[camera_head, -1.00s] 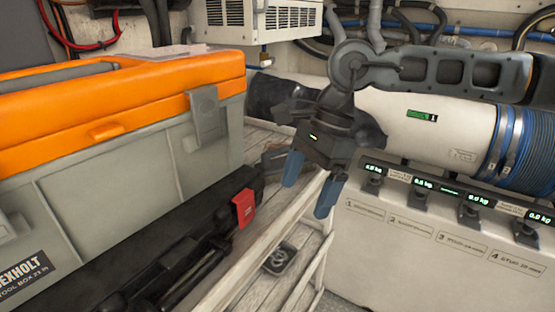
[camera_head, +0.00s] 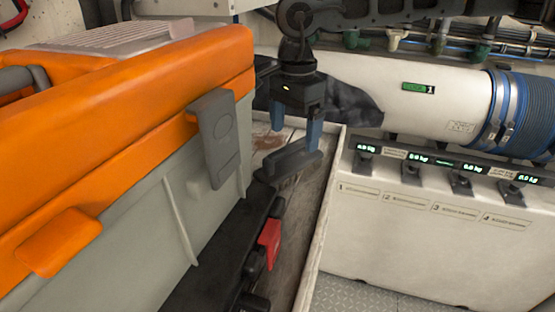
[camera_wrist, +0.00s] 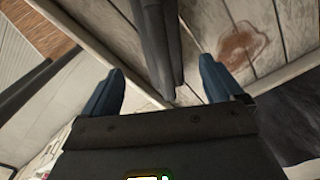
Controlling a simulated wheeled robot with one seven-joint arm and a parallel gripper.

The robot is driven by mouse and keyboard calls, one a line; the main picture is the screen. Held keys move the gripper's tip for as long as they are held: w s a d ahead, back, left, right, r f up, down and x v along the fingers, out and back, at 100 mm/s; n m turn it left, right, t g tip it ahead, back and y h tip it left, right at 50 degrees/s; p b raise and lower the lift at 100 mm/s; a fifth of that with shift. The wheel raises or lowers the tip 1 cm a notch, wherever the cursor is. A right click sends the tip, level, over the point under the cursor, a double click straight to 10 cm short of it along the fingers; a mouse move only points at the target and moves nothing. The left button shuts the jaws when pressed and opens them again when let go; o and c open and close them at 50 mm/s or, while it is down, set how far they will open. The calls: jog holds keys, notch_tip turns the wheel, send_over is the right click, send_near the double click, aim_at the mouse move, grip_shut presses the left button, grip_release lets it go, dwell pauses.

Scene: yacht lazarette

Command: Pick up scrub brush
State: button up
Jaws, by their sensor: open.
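What looks like the scrub brush, a dark grey long-handled shape (camera_head: 291,163), lies on the plank surface just beyond the toolbox's right end. In the wrist view, a dark bar (camera_wrist: 160,40), probably its handle, runs from the top edge to between the fingers. No bristles can be made out. My gripper (camera_head: 296,127) points down just above the brush, its two blue fingers apart and nothing held. In the wrist view the open fingers (camera_wrist: 163,75) lie either side of the bar. Whether they touch it cannot be told.
A large orange-lidded grey toolbox (camera_head: 165,200) stands close on the left, with a black item with a red part (camera_head: 269,243) beside it. A white pale rail (camera_head: 320,215) edges the planks. A white pipe (camera_head: 430,100) and a labelled white cabinet (camera_head: 410,240) stand right.

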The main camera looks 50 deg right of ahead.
aim_at(292, 160)
jog(key=shift+w+f+p, duration=0.15)
jog(key=shift+f+p, duration=0.55)
jog(key=shift+f, duration=3.1)
jog(key=c, duration=1.2)
